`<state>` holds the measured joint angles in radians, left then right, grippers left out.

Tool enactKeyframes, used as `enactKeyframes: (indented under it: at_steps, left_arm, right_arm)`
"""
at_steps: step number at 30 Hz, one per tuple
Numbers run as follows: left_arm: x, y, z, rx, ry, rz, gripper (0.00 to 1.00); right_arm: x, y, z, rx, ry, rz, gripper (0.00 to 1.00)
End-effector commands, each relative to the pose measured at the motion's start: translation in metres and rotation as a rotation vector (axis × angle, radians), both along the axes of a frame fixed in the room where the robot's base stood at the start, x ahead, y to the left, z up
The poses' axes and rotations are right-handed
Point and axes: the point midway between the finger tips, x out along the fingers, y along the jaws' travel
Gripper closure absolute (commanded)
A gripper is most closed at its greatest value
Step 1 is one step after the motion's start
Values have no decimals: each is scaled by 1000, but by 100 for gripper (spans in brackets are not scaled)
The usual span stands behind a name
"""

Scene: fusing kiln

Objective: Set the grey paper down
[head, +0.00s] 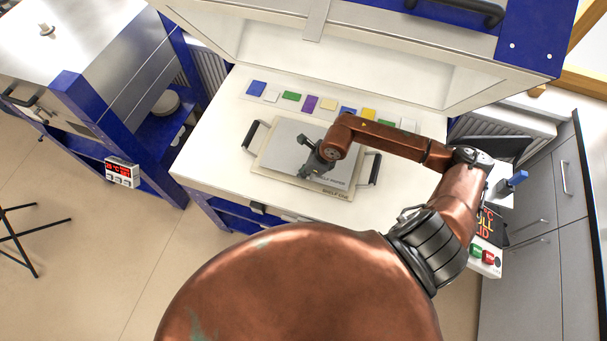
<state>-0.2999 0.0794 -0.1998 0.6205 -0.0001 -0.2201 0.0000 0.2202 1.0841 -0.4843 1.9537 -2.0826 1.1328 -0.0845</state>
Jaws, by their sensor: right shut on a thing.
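The grey paper (284,142) is a flat, light-grey sheet with lettering along its near edge, in the middle of the head view. It is over a cream shelf board (262,166) with dark handles at its left and right sides. My right gripper (309,172) points down at the sheet's near part and is shut on the grey paper. The fingertips are small and partly hidden by the wrist. I cannot tell whether the sheet touches the board or is slightly above it. My left gripper is not in view.
The board lies on the white kiln bed (215,160) under a raised lid (350,50). A row of coloured glass pieces (310,103) lies behind the board. A control box with buttons (486,258) is at the right. A blue-framed unit (90,100) stands at the left.

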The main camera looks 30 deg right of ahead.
Motion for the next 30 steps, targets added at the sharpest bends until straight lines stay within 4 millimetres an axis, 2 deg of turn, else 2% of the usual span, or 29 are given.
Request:
enactKeyframes:
  at_steps: [3, 6, 10, 11, 18, 26, 30]
  left_arm:
    - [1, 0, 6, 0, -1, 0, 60]
    - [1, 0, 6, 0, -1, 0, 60]
    - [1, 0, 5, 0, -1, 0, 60]
    - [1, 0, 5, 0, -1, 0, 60]
    - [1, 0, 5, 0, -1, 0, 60]
    - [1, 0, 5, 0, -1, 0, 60]
    - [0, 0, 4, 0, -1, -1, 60]
  right_arm:
    - [-1, 2, -17, 4, 3, 0, 100]
    - [0, 2, -21, 3, 0, 1, 100]
    - [-1, 2, -21, 2, 1, 2, 100]
    - [-1, 2, -21, 2, 1, 2, 92]
    - [-1, 2, -21, 2, 1, 2, 77]
    - [-1, 2, -20, 2, 1, 2, 77]
    - [-4, -2, -12, -1, 0, 2, 77]
